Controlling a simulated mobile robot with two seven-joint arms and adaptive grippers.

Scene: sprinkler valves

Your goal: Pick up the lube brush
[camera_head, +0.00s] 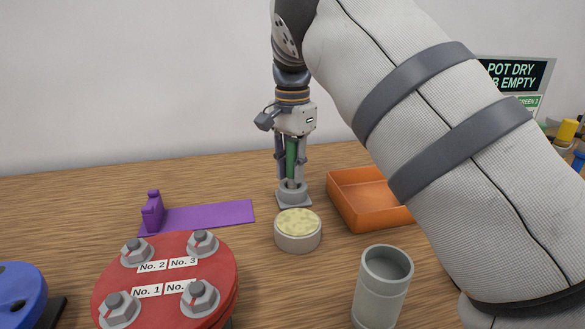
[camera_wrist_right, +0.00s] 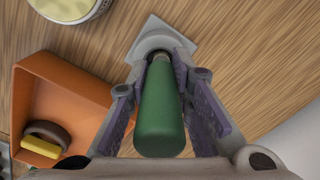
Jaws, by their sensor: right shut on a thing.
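The lube brush (camera_head: 291,158) has a green handle and stands upright in a small grey holder (camera_head: 294,196) on the table. My right gripper (camera_head: 291,176) points straight down and is shut on the green handle, with one finger on each side. The right wrist view shows the green handle (camera_wrist_right: 161,110) between the two fingers (camera_wrist_right: 165,105), with the holder (camera_wrist_right: 160,42) beyond it. The brush's lower end is hidden inside the holder. My left gripper is in neither view.
An orange tray (camera_head: 345,210) stands right of the holder; a dark ring and yellow block (camera_wrist_right: 40,147) lie in it. A round pot with a yellowish top (camera_head: 298,224), a grey cup (camera_head: 383,285), a purple stand (camera_head: 205,217) and a red valve plate (camera_head: 165,270) are nearby.

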